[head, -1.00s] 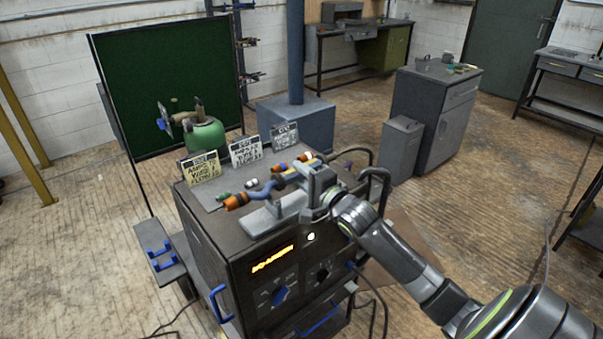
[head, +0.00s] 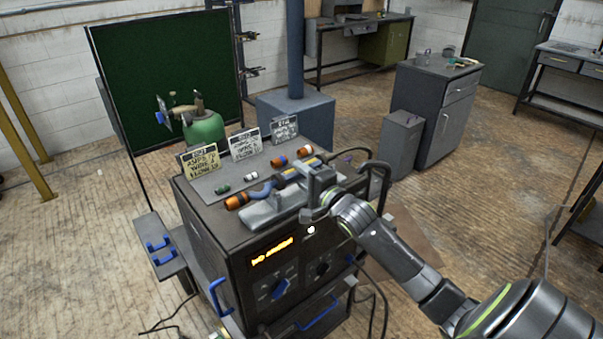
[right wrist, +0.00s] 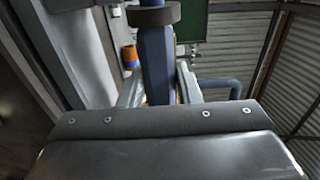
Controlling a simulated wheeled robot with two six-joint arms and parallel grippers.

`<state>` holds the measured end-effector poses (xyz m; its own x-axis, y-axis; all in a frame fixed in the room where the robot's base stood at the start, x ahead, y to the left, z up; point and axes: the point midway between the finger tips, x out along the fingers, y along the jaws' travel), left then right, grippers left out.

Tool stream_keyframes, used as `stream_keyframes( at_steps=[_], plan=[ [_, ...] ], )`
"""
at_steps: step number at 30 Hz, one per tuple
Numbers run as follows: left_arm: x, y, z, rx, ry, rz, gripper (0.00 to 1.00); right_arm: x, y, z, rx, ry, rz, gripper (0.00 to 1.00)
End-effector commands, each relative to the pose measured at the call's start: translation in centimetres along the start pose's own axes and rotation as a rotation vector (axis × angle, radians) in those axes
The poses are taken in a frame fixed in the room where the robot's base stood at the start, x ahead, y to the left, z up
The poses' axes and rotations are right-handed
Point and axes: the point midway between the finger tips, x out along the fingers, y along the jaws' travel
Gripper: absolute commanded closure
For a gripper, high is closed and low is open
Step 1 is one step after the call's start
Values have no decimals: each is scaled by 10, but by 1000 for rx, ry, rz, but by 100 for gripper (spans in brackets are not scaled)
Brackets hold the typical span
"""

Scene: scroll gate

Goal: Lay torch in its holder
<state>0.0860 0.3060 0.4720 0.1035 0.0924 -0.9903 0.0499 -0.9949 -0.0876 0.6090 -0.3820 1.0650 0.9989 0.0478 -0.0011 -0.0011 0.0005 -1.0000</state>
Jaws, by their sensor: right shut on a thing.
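The torch, with a blue bent neck (head: 262,190), lies across the top of the dark welding machine. My right gripper (head: 318,183) is shut on its body near the machine's right front edge. In the right wrist view, the blue torch body (right wrist: 155,65) stands between the two fingers (right wrist: 160,92), with a dark collar at its upper part. A light grey holder (head: 258,216) sits at the machine's front edge, just below the torch. I cannot tell whether the torch touches it. My left gripper is not in view.
A dark cable (head: 378,172) loops at the right. A green cylinder tank (head: 204,130) stands behind.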

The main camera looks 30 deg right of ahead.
Motion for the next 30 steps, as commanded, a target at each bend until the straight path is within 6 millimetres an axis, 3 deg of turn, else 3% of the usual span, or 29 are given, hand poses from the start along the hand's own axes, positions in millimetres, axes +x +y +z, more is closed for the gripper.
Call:
stream_keyframes(
  at_steps=[30],
  plan=[
    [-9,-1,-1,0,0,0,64,0,3,0,0,-1,-4,97]
  ],
)
